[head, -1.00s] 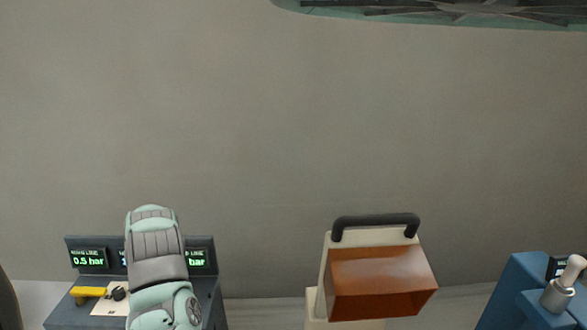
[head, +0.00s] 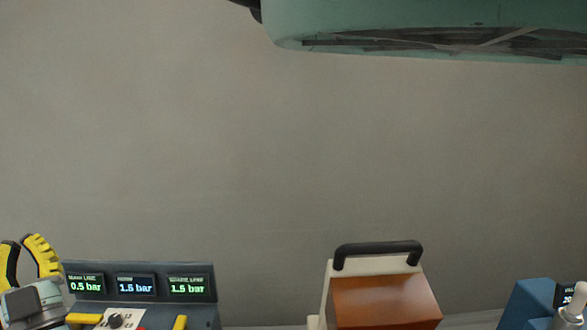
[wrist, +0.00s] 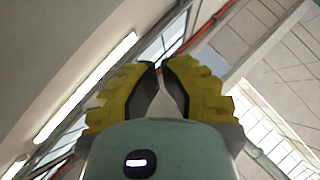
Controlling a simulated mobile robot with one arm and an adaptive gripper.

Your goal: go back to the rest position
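My gripper (head: 22,262) is at the lower left edge of the head view, pointing up, with yellow fingers and dark inner pads. In the wrist view my gripper (wrist: 159,66) has its two fingertips nearly meeting, with a thin gap that widens toward the palm. Nothing is held between the fingers. The gripper is beside the left end of the grey console (head: 140,308), apart from the wall. The rest of the arm is cut off below the head view.
The console's screens read 0.5, 1.5 and 1.5 bar; yellow handles (head: 180,322) sit below. A blue unit (head: 530,305) is far right. A green structure (head: 400,20) hangs overhead. The wall between is clear.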

